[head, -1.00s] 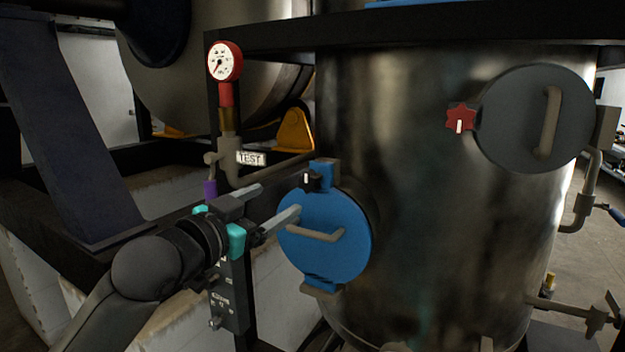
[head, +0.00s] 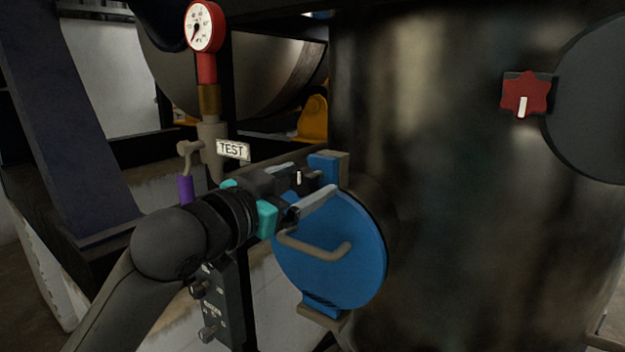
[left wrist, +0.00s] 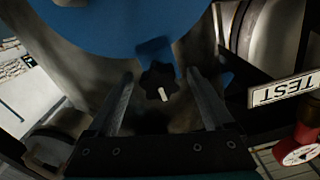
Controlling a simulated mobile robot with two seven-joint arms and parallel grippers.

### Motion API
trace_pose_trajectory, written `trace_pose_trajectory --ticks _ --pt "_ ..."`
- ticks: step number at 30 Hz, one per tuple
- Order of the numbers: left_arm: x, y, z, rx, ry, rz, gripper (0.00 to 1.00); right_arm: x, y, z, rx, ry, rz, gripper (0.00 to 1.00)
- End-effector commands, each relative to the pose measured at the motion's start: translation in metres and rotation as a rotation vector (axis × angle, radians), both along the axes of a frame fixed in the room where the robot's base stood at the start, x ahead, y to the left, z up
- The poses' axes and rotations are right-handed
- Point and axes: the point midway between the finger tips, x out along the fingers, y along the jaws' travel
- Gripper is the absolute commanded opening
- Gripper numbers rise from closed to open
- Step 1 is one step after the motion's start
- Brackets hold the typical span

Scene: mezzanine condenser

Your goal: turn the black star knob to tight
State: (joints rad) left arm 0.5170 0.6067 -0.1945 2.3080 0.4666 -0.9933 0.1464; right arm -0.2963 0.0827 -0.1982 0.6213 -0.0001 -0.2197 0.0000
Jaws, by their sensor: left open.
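The black star knob (head: 307,180) with a white mark sits at the upper left edge of the round blue hatch (head: 340,262), partly hidden by my left gripper in the head view. In the left wrist view the knob (left wrist: 158,82) shows whole, its white mark pointing toward the bottom of the picture. My left gripper (head: 312,183) is open, its fingers on either side of the knob; in the left wrist view the open fingers (left wrist: 160,80) flank it with gaps on both sides. I see no contact. My right gripper is not in view.
A handle bar (head: 315,248) crosses the blue hatch just below the gripper. A purple-handled valve (head: 186,188), a TEST tag (head: 233,149) and a red gauge (head: 204,27) stand to the left. A red star knob (head: 526,94) sits beside the dark hatch (head: 595,100) at right.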

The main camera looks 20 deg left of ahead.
Motion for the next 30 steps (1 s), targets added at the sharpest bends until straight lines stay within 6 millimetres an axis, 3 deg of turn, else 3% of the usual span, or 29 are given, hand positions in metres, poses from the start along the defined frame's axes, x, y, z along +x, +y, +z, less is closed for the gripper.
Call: trace_pose_trajectory --ticks 11,30 --pt "-0.0011 -0.0003 0.0004 0.0 0.0 0.0 0.84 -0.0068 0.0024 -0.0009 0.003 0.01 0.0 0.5" --pt "-0.001 -0.0004 0.0 0.0 0.0 0.0 0.12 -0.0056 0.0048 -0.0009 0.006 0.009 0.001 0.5"
